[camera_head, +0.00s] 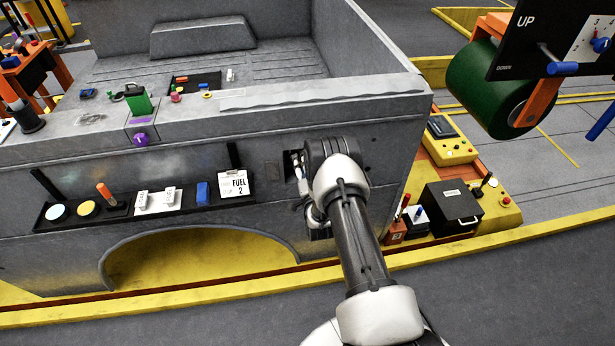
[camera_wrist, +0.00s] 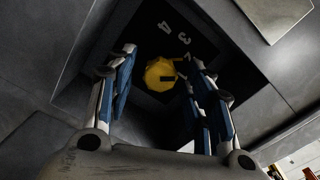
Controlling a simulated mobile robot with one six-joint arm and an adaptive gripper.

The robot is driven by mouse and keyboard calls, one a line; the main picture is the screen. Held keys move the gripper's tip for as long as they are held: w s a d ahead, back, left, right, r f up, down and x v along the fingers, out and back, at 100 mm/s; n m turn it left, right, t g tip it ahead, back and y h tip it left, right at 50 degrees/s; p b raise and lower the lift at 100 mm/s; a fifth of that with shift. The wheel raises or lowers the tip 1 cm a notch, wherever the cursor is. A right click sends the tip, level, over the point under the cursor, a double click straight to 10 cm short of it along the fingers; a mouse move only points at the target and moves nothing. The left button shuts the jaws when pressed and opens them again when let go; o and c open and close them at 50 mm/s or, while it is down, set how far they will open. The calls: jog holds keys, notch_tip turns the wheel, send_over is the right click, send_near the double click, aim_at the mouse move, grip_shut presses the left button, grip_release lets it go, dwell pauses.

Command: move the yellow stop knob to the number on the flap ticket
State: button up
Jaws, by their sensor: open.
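The yellow stop knob (camera_wrist: 160,74) sits in a dark recess in the wrist view, with a dark mark on its face. White numbers 4 and 3 show on the black plate (camera_wrist: 172,44) beyond it; other numbers are hidden or unclear. My gripper (camera_wrist: 159,60) is open, its blue-padded fingers on either side of the knob; I cannot tell whether they touch it. In the head view my arm covers the knob. The flap ticket (camera_head: 233,185) is a white card reading "FUEL" and a large 2, with smaller print too small to read, standing on the black tray.
The black tray (camera_head: 140,213) on the grey truck side holds white blocks, a blue block (camera_head: 202,193) and an orange-handled tool. A purple knob (camera_head: 140,139) and green can (camera_head: 138,100) are above. A green roller (camera_head: 490,88) hangs at right, over a yellow box (camera_head: 450,150).

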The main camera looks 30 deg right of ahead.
jog(key=v, duration=1)
jog(key=shift+s, duration=0.2)
